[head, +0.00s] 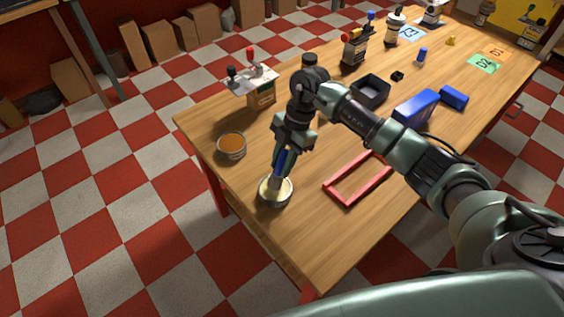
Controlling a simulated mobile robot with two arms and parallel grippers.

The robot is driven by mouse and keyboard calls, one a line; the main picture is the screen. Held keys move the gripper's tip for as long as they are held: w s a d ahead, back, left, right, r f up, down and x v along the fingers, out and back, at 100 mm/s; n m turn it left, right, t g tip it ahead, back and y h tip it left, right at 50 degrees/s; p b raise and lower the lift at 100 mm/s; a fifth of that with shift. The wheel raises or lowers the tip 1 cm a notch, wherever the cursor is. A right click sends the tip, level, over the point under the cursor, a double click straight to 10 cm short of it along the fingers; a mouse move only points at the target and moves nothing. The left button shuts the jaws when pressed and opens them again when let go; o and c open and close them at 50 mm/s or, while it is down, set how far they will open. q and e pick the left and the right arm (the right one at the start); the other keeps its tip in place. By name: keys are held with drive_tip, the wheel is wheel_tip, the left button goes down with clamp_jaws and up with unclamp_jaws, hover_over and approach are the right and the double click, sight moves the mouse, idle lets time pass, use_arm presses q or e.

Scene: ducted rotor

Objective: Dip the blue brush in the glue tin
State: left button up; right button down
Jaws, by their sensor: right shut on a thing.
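My right gripper (284,157) is shut on the blue brush (281,166) and points down near the table's left front corner. The brush hangs steeply, with its lower end at the mouth of a round, pale metal tin (275,203). I cannot tell how deep the bristles are, as the tin's inside is mostly hidden. Another round tin (231,147), full of orange-brown stuff, stands to the left and behind. I see no label telling which one holds glue. My left gripper is not in view.
A red rectangular frame (347,202) lies right of the pale tin on the wooden table (300,235). Behind are a black tray (371,83), blue blocks (415,106) and a box with red and black knobs (262,97). The front corner is clear.

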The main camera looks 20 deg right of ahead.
sight(282, 154)
drive_tip(key=shift+f, duration=0.5)
idle(0.7)
drive_tip(key=shift+s+f, duration=0.1)
idle(1.2)
wheel_tip(282, 154, up, 7)
drive_tip(key=p, duration=0.6)
idle(0.9)
